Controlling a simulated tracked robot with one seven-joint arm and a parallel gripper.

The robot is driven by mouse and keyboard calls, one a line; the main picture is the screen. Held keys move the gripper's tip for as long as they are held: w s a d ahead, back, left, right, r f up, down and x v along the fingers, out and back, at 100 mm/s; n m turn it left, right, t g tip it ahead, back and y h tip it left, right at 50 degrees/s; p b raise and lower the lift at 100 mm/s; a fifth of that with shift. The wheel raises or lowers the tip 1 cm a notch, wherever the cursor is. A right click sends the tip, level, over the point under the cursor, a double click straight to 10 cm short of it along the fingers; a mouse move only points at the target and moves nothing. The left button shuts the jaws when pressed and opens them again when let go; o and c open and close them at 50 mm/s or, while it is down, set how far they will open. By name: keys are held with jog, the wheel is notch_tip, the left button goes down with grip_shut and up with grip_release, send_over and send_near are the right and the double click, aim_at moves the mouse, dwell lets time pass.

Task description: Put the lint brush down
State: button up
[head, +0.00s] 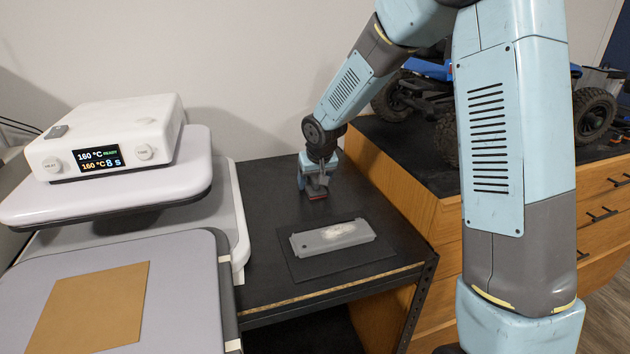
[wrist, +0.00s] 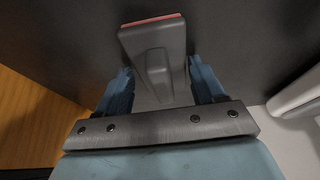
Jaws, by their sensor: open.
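The lint brush (wrist: 157,50) is dark grey with a red edge along its far end. In the wrist view it lies on the black table top, between the two blue fingers of my gripper (wrist: 162,88). The fingers are open, with a gap visible on each side of the brush's narrow part. In the head view my gripper (head: 316,190) is low over the back of the black table (head: 262,190). The brush (head: 317,196) shows there only as a small dark and red piece under the gripper, mostly hidden.
A grey tray-like piece with pale powder (head: 333,237) lies on a dark mat (head: 296,262) in front of my gripper. A heat press (head: 110,130) stands to the left, with a brown sheet (head: 90,308) on its pad. A wooden cabinet (head: 395,190) carrying a blue crawler stands right.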

jog(key=shift+s+a+f, duration=0.1)
jog(key=shift+s+a, duration=0.1)
jog(key=shift+a, duration=0.05)
jog(key=d+v, duration=0.1)
jog(key=v, duration=1.1)
jog(key=s+d+r+m+h, duration=0.1)
jog(key=s+d+r, duration=0.4)
jog(key=s+d, duration=0.15)
jog(key=s+d+r+m+h, duration=0.1)
jog(key=s+d+r, duration=0.45)
jog(key=s, duration=0.25)
jog(key=s+d, duration=0.3)
jog(key=s, duration=0.4)
jog(key=s+d+m+t, duration=0.1)
jog(key=s+d, duration=0.3)
jog(key=s, duration=0.4)
jog(key=shift+y, duration=0.4)
jog(key=shift+o, duration=0.5)
jog(key=shift+w+d, duration=0.15)
jog(key=shift+w, duration=0.05)
